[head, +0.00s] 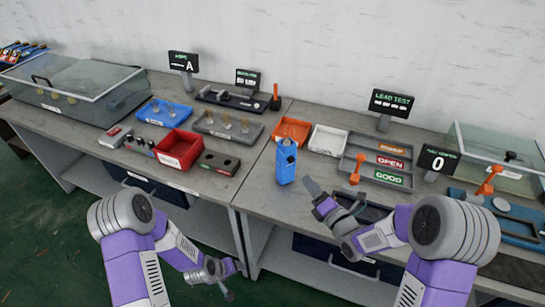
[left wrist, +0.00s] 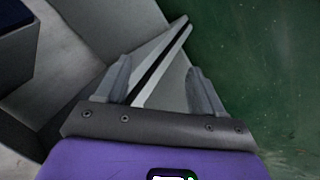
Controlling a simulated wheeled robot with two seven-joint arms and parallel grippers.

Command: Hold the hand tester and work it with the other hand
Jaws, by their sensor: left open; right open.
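The hand tester (head: 286,162) is a blue upright device with a dark round spot near its top. It stands on the right-hand bench near the front edge. My right gripper (head: 318,192) is open, just to the right of the tester and low by its base; I cannot tell whether it touches. My left gripper (head: 228,280) is low in front of the benches, below the top. In the left wrist view the left gripper (left wrist: 160,85) is open and empty, with bench legs and green floor beyond it.
A red bin (head: 178,149), a blue tray (head: 164,112) and a grey tray of bulbs (head: 228,127) stand on the left bench. A lead test sign (head: 391,103) rises behind.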

